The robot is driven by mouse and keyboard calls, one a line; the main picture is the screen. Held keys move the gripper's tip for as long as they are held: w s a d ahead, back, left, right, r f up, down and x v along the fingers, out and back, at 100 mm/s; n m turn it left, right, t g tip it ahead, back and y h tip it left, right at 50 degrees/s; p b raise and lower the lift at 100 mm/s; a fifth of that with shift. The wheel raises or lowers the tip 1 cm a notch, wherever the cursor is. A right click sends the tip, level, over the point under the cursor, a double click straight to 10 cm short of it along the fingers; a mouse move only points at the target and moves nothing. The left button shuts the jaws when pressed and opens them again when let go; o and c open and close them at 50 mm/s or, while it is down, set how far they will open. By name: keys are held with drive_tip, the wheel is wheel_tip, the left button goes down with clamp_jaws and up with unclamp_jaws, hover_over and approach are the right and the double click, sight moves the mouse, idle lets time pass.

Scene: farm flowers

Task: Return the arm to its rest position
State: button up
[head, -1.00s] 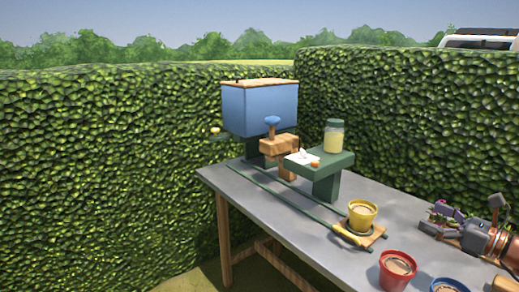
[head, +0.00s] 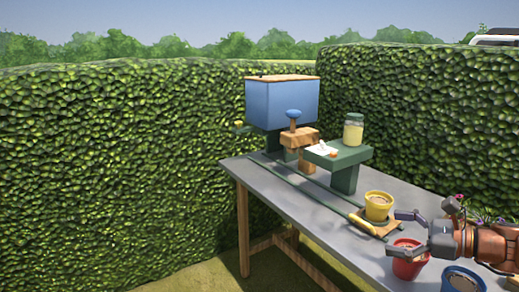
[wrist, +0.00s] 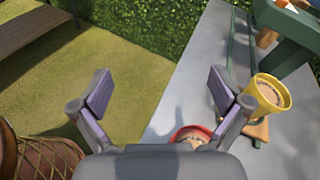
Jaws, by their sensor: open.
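My gripper (head: 397,232) is at the right of the head view, pointing left over the table with its two fingers spread apart. It is empty. In the wrist view my gripper (wrist: 161,90) shows both purple-grey finger pads wide apart, with grass and the table edge beyond them. The red pot (head: 407,266) stands under or close to the gripper and is partly covered by it. In the wrist view the red pot (wrist: 190,134) is mostly hidden by the gripper's body.
The yellow pot (head: 377,206) stands on a small wooden carriage (head: 376,226) on green rails. A blue pot (head: 462,279) is at the lower right. A blue hopper (head: 281,103) and a green stand (head: 345,168) with a jar (head: 353,130) are farther back. Hedges enclose the table.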

drive_tip(key=s+a+f+n+g+h+b, duration=0.1)
drive_tip(key=s+a+f+n+g+b, duration=0.1)
drive_tip(key=s+a+f+n+g, duration=0.6)
drive_tip(key=s+a+f+n+g+h+b, duration=0.1)
drive_tip(key=s+a+f+n+h+b, duration=0.15)
drive_tip(key=a, duration=0.85)
drive_tip(key=s+d+f+n+g+h+b, duration=0.2)
drive_tip(key=s+f+n+h, duration=0.3)
drive_tip(key=s, duration=0.4)
drive_tip(key=s+d+f+n+g+h+b, duration=0.1)
drive_tip(key=s+d+f+n+h+b, duration=0.1)
drive_tip(key=s+f+n+h, duration=0.4)
drive_tip(key=s+r+n+y+p, duration=0.1)
drive_tip(key=s+r+y+p, duration=0.1)
drive_tip(key=r+p, duration=2.2)
drive_tip(key=shift+s+r+t, duration=0.15)
drive_tip(key=shift+s+t, duration=0.15)
drive_tip(key=shift+s, duration=0.35)
drive_tip(key=shift+d+y, duration=0.1)
drive_tip(key=shift+y, duration=0.15)
